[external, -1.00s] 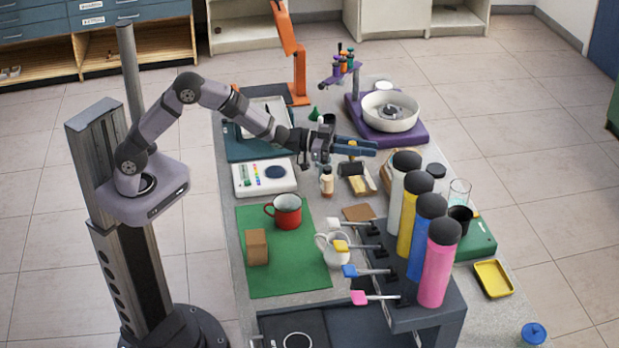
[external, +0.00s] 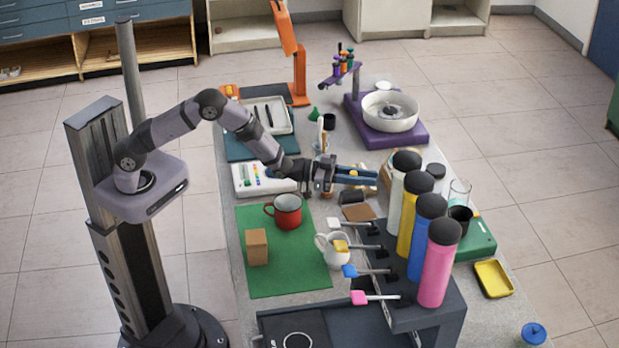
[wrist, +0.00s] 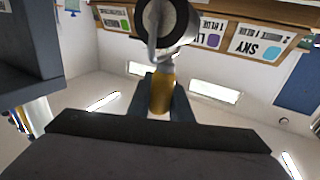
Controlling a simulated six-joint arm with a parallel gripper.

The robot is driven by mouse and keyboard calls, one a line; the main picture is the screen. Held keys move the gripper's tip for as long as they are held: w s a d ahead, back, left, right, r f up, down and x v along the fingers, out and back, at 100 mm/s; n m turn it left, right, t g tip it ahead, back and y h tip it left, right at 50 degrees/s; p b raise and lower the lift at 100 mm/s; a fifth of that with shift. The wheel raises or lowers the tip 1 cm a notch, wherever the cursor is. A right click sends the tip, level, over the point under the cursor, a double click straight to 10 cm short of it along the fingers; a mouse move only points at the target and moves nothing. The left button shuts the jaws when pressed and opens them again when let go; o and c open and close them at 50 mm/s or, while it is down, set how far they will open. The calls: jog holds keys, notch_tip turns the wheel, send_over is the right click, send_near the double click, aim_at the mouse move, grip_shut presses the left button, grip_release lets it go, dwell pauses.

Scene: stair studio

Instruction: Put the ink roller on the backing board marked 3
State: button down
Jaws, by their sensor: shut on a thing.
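My gripper (external: 355,177) is shut on the ink roller and holds it above the middle of the worktable. In the wrist view the fingers (wrist: 160,100) close on the roller's yellow-brown handle (wrist: 161,92). Its grey-white round end (wrist: 170,22) stands out beyond them at the top of the picture. In the external view the roller is mostly hidden by the fingers. A small flat brown piece (external: 358,212) lies on the table in front of the gripper; I cannot tell whether it is a backing board. No mark 3 is readable.
A rack with several tall colored bottles (external: 438,265) stands close to the right. A red mug (external: 288,211) and wooden block (external: 256,247) stand on a green mat (external: 290,280). A white pitcher (external: 333,250) is nearby. A white bowl (external: 390,110) stands behind.

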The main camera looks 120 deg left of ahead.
aim_at(353, 190)
notch_tip(353, 190, down, 4)
jog(key=shift+f+p, duration=0.1)
jog(key=shift+p, duration=0.3)
dwell(0.3)
jog(key=shift+f+b, duration=0.35)
jog(key=shift+b, duration=0.05)
jog(key=shift+s+f, duration=0.1)
jog(key=shift+f, duration=0.1)
